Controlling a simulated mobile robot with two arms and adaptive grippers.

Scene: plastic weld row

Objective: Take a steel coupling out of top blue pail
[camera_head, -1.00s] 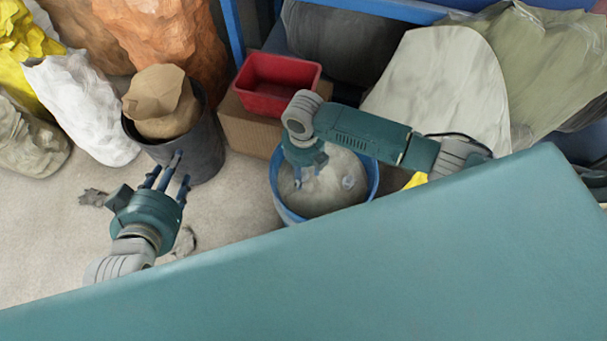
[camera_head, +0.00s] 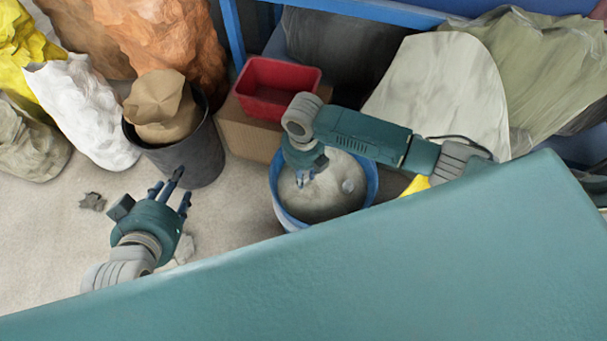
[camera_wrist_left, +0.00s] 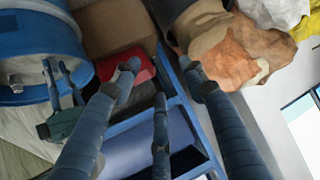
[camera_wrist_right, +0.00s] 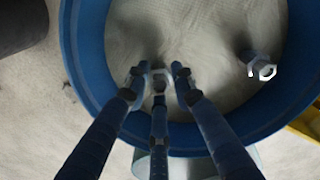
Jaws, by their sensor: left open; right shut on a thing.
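The blue pail (camera_head: 371,186) stands below my right arm in the head view, with a pale grey inside. It also shows in the right wrist view (camera_wrist_right: 84,62) and the left wrist view (camera_wrist_left: 40,45). My right gripper (camera_head: 305,178) reaches into it. In the right wrist view its fingers (camera_wrist_right: 158,76) are shut on a steel coupling (camera_wrist_right: 159,84), which they partly hide. A second steel coupling (camera_wrist_right: 262,68) lies apart, to the right inside the pail. My left gripper (camera_head: 172,184) is open and empty, above the floor left of the pail.
A red bin (camera_head: 272,88) sits on a cardboard box (camera_head: 245,133) behind the pail. A dark bin (camera_head: 190,156) with a brown bag stands behind my left gripper. White and orange sacks stand at the back left. Floor between the dark bin and pail is clear.

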